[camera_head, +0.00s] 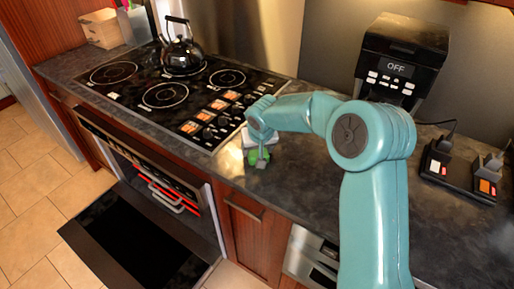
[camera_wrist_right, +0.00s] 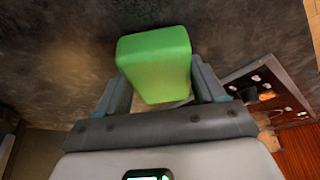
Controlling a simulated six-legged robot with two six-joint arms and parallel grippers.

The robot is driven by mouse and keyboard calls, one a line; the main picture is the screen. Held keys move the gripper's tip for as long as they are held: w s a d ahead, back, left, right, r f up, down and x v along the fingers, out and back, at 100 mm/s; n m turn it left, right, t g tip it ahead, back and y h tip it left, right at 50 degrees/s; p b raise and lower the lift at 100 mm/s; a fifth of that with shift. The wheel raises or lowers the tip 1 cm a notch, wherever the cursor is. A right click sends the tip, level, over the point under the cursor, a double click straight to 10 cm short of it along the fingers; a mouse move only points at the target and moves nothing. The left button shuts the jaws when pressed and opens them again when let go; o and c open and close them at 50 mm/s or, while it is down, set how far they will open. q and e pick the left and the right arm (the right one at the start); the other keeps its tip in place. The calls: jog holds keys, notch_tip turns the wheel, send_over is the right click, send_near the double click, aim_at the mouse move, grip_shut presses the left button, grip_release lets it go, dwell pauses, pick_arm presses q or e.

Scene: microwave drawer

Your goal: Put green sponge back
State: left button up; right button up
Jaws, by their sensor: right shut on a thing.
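The green sponge (camera_head: 258,156) is at my right gripper (camera_head: 260,160) in the head view, over the counter near its front edge, just right of the stove. In the right wrist view the sponge (camera_wrist_right: 156,62) sits between the two fingers of my right gripper (camera_wrist_right: 158,92), which is shut on it. The gripper partly hides the sponge in the head view. I cannot tell whether the sponge touches the counter. My left gripper is not in view.
The black stove (camera_head: 182,96) with a kettle (camera_head: 182,52) is at left. Below it the oven door (camera_head: 130,240) hangs open. A black coffee machine (camera_head: 402,60) and a power strip (camera_head: 458,172) stand at right. The dark counter (camera_head: 300,170) is clear around the gripper.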

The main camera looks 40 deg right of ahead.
jog(key=shift+f, duration=0.15)
jog(key=o, duration=1)
jog(key=shift+s+r, duration=0.1)
jog(key=shift+r, duration=0.5)
jog(key=b+v, duration=0.1)
jog(key=v, duration=1)
jog(key=shift+s, duration=0.1)
